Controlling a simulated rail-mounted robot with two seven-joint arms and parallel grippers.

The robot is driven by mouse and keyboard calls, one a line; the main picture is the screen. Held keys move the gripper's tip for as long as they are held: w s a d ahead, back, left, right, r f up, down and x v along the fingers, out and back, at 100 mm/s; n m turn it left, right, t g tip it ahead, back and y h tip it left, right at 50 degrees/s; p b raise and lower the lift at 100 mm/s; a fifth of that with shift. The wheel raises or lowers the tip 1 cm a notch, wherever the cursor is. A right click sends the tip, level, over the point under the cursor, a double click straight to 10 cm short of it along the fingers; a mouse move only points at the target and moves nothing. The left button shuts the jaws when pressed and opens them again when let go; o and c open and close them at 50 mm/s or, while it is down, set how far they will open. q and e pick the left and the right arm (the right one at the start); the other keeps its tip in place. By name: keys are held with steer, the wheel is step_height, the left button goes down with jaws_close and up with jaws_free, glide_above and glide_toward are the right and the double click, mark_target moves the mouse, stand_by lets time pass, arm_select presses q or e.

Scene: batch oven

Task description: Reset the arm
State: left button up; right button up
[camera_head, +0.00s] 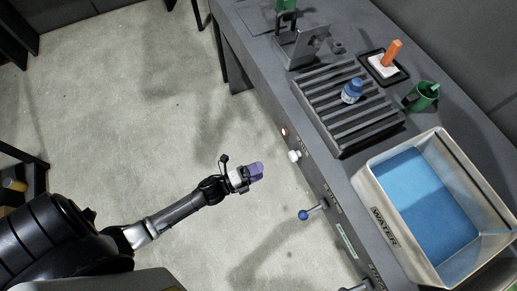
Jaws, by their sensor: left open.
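My left arm comes in from the lower left, and its left gripper (254,171) is held out over the bare floor, to the left of the bench front. The gripper is open. Its purple fingertips look small, and I see nothing between them. It is apart from the bench and its knobs. My right gripper is not in view.
A dark bench (258,62) runs along the right. It bears a slatted rack (338,121) with a blue-topped bottle (352,91), a green cup (422,97), an orange-handled item (392,52) and a WATER basin (376,201). A blue-tipped lever (306,214) sticks out from its front. The floor is clear.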

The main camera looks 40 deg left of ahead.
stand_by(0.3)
arm_select(q)
steer(key=s+a+f+n+g+y, duration=0.2)
steer(key=a+f+n+g+y, duration=0.2)
steer(key=a+n+g+y, duration=0.85)
steer(key=s+d+r+n+h, duration=0.2)
steer(key=s+d+r+n, duration=0.3)
steer(key=s, duration=0.3)
steer(key=s+d+r+n+h, duration=0.3)
steer(key=s+d+r+n, duration=0.15)
steer(key=s+d, duration=0.25)
step_height(320, 180, up, 32)
steer(key=p, duration=3.1)
steer(key=shift+a+m, duration=0.3)
